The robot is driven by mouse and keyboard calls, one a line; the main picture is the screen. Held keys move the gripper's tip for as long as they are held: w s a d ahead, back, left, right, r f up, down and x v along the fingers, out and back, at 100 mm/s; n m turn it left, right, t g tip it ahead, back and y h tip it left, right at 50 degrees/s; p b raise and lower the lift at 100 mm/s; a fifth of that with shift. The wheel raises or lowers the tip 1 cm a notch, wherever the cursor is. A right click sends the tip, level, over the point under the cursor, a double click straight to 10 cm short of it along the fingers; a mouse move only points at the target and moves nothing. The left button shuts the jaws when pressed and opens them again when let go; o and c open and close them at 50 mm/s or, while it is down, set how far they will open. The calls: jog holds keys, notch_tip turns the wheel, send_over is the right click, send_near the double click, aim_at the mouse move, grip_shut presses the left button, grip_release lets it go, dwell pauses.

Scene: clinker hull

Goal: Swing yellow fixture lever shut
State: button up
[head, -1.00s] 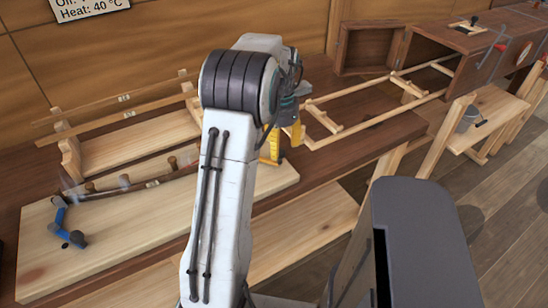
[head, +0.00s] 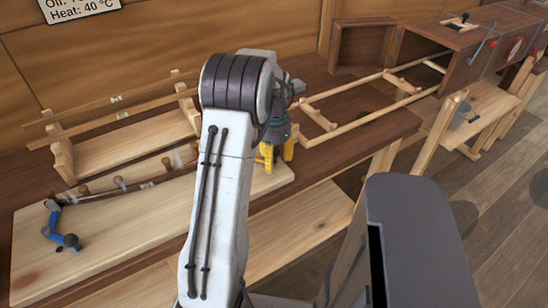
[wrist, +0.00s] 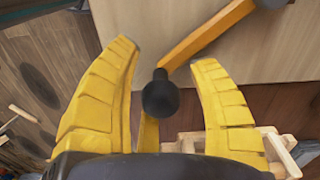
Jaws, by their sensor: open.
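The yellow lever (wrist: 208,33) shows in the wrist view as a flat bar. It runs from a dark pivot at the top edge down to a round black knob (wrist: 160,97). My gripper (wrist: 165,62) is open, with one yellow finger on each side of the knob. Both fingers look apart from the knob. A narrow yellow strip below the knob is partly hidden by it. In the head view my gripper (head: 277,157) points down at the pale board's right end. My arm hides the lever there.
A pale wooden board (head: 130,235) lies on the dark bench, with a blue lever (head: 60,232) at its left end. A curved strip with several pegs (head: 125,185) lies along its back. A wooden frame (head: 350,122) lies to the right. A grey bucket (head: 463,115) stands beyond.

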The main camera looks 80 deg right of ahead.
grip_shut()
dwell(0.3)
jog(key=shift+d, duration=0.1)
jog(key=shift+r, duration=0.1)
jog(key=a+m, duration=0.1)
jog(key=w+a+m+b, duration=0.1)
jog(key=shift+a+m, duration=0.25)
jog(key=shift+m, duration=0.15)
jog(key=w+a+m+b, duration=0.1)
jog(key=w+a+m, duration=0.1)
jog(key=m, duration=0.1)
jog(key=w+a+m+b, duration=0.1)
jog(key=w+a+m, duration=0.1)
jog(key=a+m, duration=0.1)
jog(key=shift+w+m, duration=0.4)
jog(key=shift+m, duration=0.2)
jog(key=shift+w+a+r+m+b, duration=0.1)
jog(key=shift+w+a+m+b, duration=0.1)
jog(key=shift+w+m, duration=0.4)
jog(key=shift+w+a+m+b, duration=0.1)
jog(key=shift+w+a+m, duration=0.05)
jog(key=shift+w+m, duration=0.4)
jog(key=shift+w+a+m, duration=0.15)
jog(key=shift+w+m, duration=1.2)
jog(key=shift+m, duration=0.3)
